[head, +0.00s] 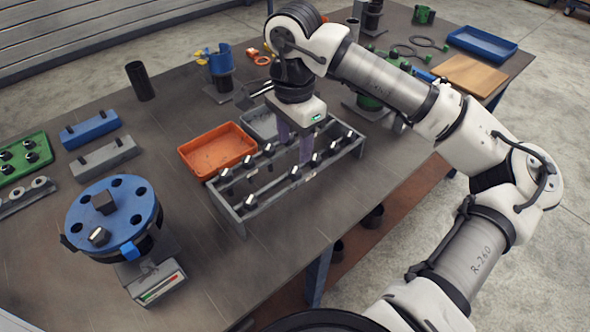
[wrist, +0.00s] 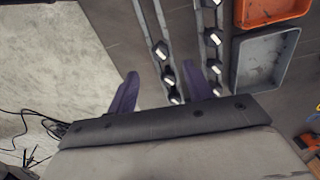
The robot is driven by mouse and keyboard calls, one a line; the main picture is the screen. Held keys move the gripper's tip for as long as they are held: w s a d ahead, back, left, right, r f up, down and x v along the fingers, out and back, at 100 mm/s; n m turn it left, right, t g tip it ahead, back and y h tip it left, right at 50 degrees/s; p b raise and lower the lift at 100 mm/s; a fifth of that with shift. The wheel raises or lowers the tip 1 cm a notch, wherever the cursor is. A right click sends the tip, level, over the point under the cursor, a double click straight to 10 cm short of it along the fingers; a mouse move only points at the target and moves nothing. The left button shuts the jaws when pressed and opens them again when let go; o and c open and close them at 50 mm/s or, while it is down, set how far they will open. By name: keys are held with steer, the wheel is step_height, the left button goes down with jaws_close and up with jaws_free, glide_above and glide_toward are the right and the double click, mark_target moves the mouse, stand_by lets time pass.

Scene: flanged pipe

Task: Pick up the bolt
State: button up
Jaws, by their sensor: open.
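Several dark bolts with pale-edged hex heads stand in two rows in a grey metal rack (head: 272,201) at the middle of the table. One bolt (head: 249,202) is at the front left end of the rack. My gripper (head: 295,146) is open and empty, with purple fingers pointing down over the rack's right half. In the wrist view my gripper's (wrist: 160,82) right finger is between the two rails, and one row, including a bolt (wrist: 168,79), lies between the fingers. The blue flange (head: 128,221) at the left has several open holes and two dark hex heads on it.
An orange tray (head: 217,150) and a grey tray (head: 261,123) lie behind the rack. A black cylinder (head: 140,81), blue block (head: 90,129) and grey block (head: 104,157) stand at left. Bare table lies in front of the rack.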

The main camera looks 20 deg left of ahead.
mark_target(296, 169)
steer(key=shift+w+d+f+p, duration=0.1)
steer(key=shift+f+p, duration=0.55)
steer(key=shift+f, duration=1.25)
steer(key=shift+w+f+p, duration=0.1)
steer(key=shift+f+p, duration=0.55)
steer(key=shift+f, duration=1.2)
jaws_close()
